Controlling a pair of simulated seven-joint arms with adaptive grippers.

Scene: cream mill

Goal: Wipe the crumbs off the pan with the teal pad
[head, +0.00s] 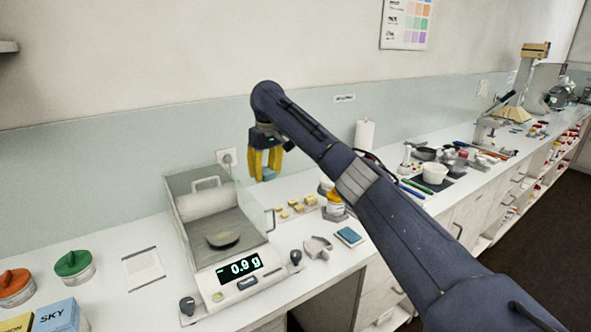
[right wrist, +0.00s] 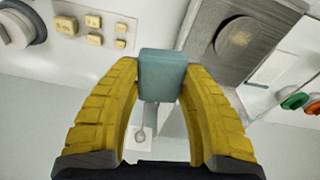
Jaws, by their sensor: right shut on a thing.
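The pan (head: 222,240) is a dark round dish on the balance (head: 235,272), whose display reads 0.9 g. It also shows in the right wrist view (right wrist: 243,50) at the upper right. I cannot make out single crumbs on it. My right gripper (head: 266,170), with yellow fingers, is shut on the teal pad (head: 269,175). The pad shows clearly between the fingertips in the right wrist view (right wrist: 162,75). The gripper holds it in the air behind and to the right of the balance, apart from the pan. My left gripper is not in view.
Green (head: 73,263) and orange (head: 14,284) lidded jars stand left.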

